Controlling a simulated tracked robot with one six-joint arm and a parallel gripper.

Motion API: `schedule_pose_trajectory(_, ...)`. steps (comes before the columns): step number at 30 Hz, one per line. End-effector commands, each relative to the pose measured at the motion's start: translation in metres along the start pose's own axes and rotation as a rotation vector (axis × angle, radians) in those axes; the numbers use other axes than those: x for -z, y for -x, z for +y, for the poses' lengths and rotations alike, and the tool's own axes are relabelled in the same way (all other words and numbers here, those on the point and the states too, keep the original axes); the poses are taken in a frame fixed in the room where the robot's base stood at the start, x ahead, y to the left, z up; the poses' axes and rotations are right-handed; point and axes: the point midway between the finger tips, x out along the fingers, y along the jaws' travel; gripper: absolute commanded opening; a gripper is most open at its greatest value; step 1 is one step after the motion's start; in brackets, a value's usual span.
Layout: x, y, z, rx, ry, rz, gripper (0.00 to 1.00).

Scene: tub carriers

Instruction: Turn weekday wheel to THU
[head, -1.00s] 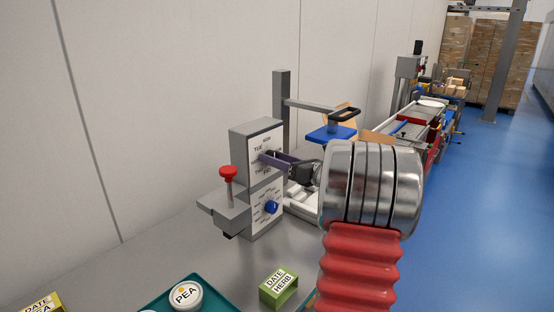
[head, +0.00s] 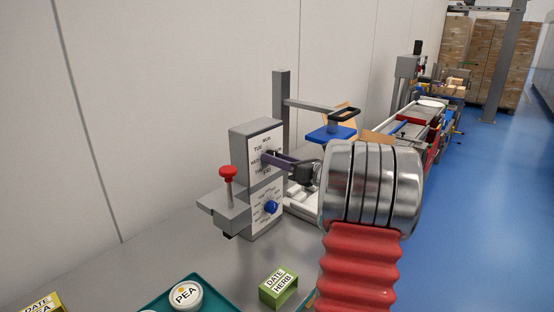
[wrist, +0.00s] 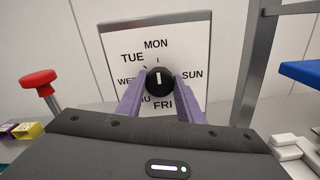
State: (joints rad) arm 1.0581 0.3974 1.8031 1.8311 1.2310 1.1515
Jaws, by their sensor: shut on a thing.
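The weekday wheel is a round black knob (wrist: 160,82) with a white mark, on a white dial face (wrist: 190,52) in the wrist view. MON is at top, TUE upper left, WED left, THU lower left, FRI bottom and SUN right. The mark stands nearly upright, in line with MON. My gripper (wrist: 160,88) has its purple fingers shut on the knob from both sides. They partly cover WED and THU and hide the lower right label. In the head view, my gripper (head: 268,157) reaches the upper dial of the grey box (head: 257,130).
A lower dial with a blue knob (head: 271,207) sits below the wheel. A red-topped plunger (head: 228,173) stands at the box's left. A green DATE HERB block (head: 278,286) and a teal tray (head: 212,291) with a PEA tub (head: 186,295) are in front.

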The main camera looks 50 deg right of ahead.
Motion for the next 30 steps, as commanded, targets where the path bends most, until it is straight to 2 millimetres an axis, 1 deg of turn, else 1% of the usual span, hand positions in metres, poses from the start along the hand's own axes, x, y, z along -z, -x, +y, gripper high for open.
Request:
schedule_pose_trajectory(7, -0.0005, 0.0007, -0.0012, 0.007, 0.057, -0.002, 0.11)
schedule_pose_trajectory(14, -0.0004, 0.0006, -0.0007, 0.006, 0.190, -0.001, 0.11)
schedule_pose_trajectory(30, 0.0003, 0.0004, 0.0008, 0.005, 0.681, 0.001, 0.11)
